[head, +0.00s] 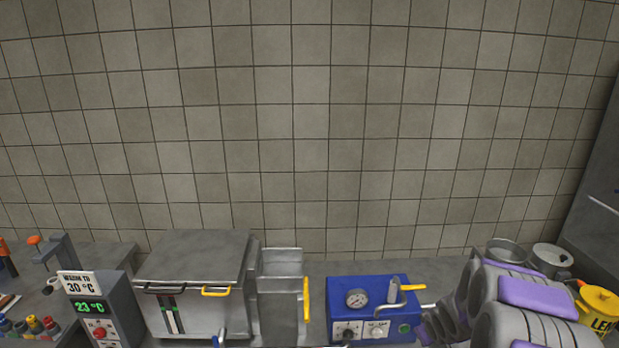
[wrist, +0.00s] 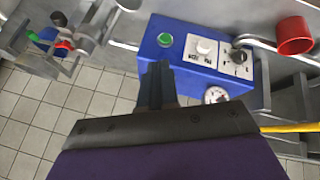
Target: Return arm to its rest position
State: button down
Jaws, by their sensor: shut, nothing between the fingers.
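My arm, grey with purple panels, is folded at the lower right of the head view. Its end points left, beside the blue control box (head: 372,300); I cannot make out the fingertips there. In the wrist view my gripper (wrist: 157,85) shows as dark fingers closed together, with nothing between them. The fingers overlap the lower left of the blue box in that picture; I cannot tell whether they touch it.
A steel tank (head: 195,280) with yellow and dark handles stands left of centre. A grey temperature unit (head: 105,312) reads 23 °C. Steel pots (head: 508,252) and a yellow container (head: 598,305) stand at the right, behind and beside my arm. A red cup (wrist: 294,36) shows in the wrist view.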

jog(key=s+a+r+m+g, duration=0.1)
jog(key=s+a+r+g, duration=0.1)
jog(key=s+a+r, duration=0.5)
jog(key=s+a+r+m+g, duration=0.15)
jog(key=s+r, duration=0.35)
jog(key=s, duration=0.6)
jog(key=s+a+r+g, duration=0.1)
jog(key=s+a, duration=0.2)
jog(key=s, duration=0.5)
jog(key=s+a+r+m+g+y, duration=0.1)
jog(key=s+a+r+g, duration=0.1)
jog(key=s, duration=0.6)
jog(key=s+a+r+m+g, duration=0.1)
jog(key=s+a+r, duration=0.1)
jog(key=s+a, duration=0.3)
jog(key=s, duration=0.3)
jog(key=shift+s+g+b, duration=0.35)
jog(key=shift+r, duration=0.1)
